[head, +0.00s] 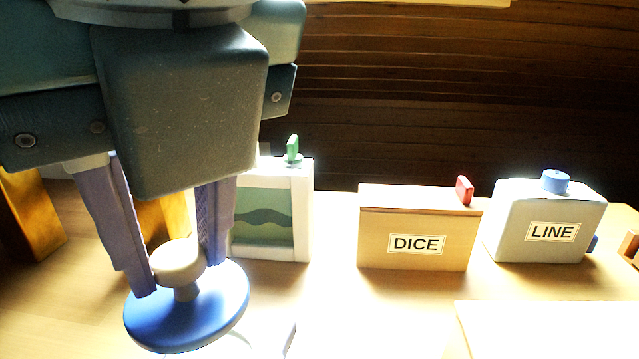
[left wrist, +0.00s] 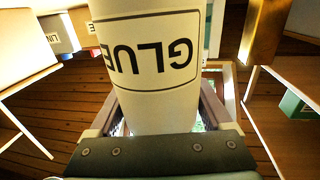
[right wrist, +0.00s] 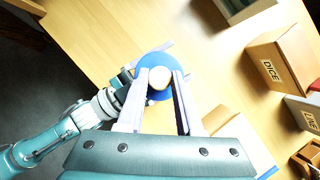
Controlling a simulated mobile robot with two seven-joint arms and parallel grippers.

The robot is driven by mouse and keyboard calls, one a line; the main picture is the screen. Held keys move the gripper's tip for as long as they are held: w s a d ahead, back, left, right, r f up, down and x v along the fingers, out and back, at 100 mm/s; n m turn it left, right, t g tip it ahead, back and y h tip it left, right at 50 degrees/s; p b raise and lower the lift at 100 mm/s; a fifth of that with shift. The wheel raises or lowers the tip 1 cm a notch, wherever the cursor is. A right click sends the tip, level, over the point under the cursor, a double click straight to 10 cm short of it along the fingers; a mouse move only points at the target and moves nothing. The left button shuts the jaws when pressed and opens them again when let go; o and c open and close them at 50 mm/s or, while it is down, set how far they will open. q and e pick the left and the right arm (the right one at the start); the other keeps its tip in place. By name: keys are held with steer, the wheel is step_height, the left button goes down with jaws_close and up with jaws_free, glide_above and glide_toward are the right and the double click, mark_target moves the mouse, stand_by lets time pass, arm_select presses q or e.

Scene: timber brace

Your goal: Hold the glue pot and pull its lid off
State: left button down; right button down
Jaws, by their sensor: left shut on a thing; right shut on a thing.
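The blue lid (head: 190,318) has a pale round knob (head: 180,256) on a short stem. My right gripper (head: 178,268) points down from above with its fingers shut on the knob; the right wrist view also shows the lid (right wrist: 144,67) below the fingers. The white glue pot (left wrist: 160,55) fills the middle of the left wrist view, its GLUE label upside down there. My left gripper (left wrist: 160,118) is shut on the pot's body. The pot is mostly hidden under the lid in the head view. I cannot tell whether the lid touches the pot's rim.
A wooden DICE box (head: 415,235) with a red tab and a pale LINE container (head: 548,222) with a blue cap stand to the right. A white box with a green picture (head: 272,215) stands behind the lid. A golden wooden block (head: 30,215) is at the left.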

arm_select(q)
jaws_free()
